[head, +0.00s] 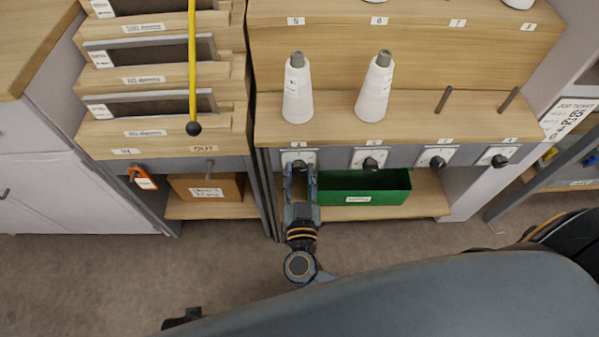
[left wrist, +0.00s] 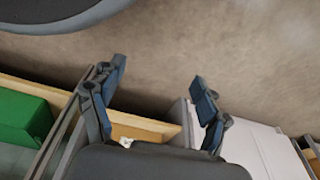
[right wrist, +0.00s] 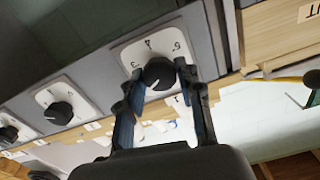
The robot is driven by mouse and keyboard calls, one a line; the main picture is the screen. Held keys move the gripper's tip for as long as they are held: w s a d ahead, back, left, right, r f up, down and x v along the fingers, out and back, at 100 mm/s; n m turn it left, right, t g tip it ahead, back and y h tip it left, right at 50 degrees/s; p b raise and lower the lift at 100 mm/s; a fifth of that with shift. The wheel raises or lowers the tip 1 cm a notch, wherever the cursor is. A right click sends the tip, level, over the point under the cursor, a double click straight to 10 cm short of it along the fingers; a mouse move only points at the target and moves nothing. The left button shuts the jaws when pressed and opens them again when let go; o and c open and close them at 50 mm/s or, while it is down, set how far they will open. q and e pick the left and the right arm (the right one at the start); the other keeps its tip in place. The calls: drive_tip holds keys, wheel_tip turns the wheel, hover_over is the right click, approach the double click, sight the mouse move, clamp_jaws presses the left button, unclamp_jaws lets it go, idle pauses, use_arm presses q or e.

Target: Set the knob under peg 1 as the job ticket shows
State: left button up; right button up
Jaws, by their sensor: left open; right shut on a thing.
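The knob under peg 1 (right wrist: 159,73) is black and round, on a white dial plate (right wrist: 135,52) with numbers. Its white pointer line slants toward the lower left in the right wrist view. My right gripper (head: 300,170) is at this leftmost knob in the head view, hiding most of it. In the right wrist view its fingers (right wrist: 158,88) are shut on the knob's sides. A white cone (head: 297,92) stands on the ledge above. The job ticket (head: 572,118) hangs at the right, its writing too small to read surely. My left gripper (left wrist: 157,88) is open and empty above the floor.
Other knobs (head: 370,163) (head: 437,161) (head: 499,160) continue along the panel to the right. A green bin (head: 364,187) sits on the shelf below, close to my right gripper. A yellow rod (head: 192,65) with a black ball end hangs before the left rack.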

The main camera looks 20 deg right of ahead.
drive_tip(key=m+p, duration=0.1)
drive_tip(key=m, duration=0.1)
drive_tip(key=shift+m, duration=1.4)
use_arm(q)
drive_tip(key=s+f, duration=0.4)
drive_tip(key=f, duration=0.1)
use_arm(e)
drive_tip(key=m, duration=0.2)
drive_tip(key=shift+m+p, duration=0.3)
drive_tip(key=m, duration=0.3)
drive_tip(key=shift+m, duration=0.3)
drive_tip(key=shift+f+m, duration=0.1)
drive_tip(key=shift+m, duration=0.8)
drive_tip(key=shift+m+b, duration=0.45)
drive_tip(key=shift+m, duration=0.45)
drive_tip(key=m+b, duration=0.2)
drive_tip(key=m, duration=0.4)
drive_tip(key=shift+m, duration=0.4)
use_arm(q)
drive_tip(key=w+r, duration=0.6)
drive_tip(key=r, duration=0.5)
drive_tip(key=shift+w+d+b, duration=0.2)
drive_tip(key=shift+w+b, duration=0.15)
drive_tip(key=shift+b, duration=0.05)
use_arm(e)
drive_tip(key=shift+m, duration=1)
